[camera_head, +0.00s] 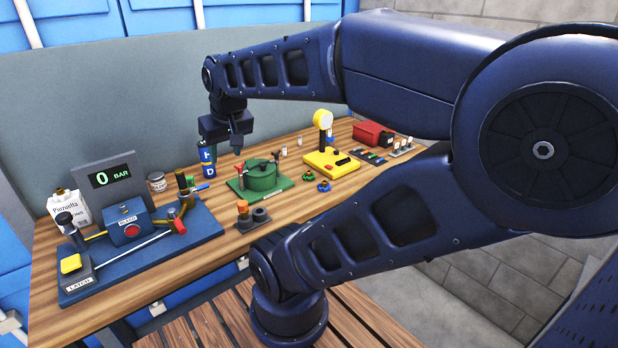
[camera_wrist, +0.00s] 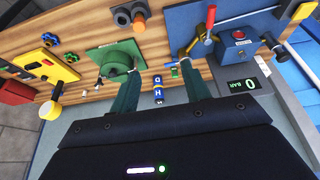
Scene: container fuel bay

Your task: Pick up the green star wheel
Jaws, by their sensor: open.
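Two small star wheels lie on the bench right of the green plate. The one that looks green (camera_head: 309,175) is farther back; it also shows in the wrist view (camera_wrist: 70,57), left of the green plate. The other star wheel (camera_head: 323,186) looks bluer with a yellowish centre and lies nearer the front edge; it shows in the wrist view too (camera_wrist: 50,38). My gripper (camera_head: 224,148) is open and empty, raised above the back of the bench, left of both star wheels. Its two fingers show apart in the wrist view (camera_wrist: 160,78).
A green plate with a round housing (camera_head: 262,176) stands between my gripper and the star wheels. A blue lettered block (camera_head: 208,168) is below my gripper. A yellow fixture (camera_head: 332,163) stands behind the wheels. A blue latch rig (camera_head: 205,224) fills the left.

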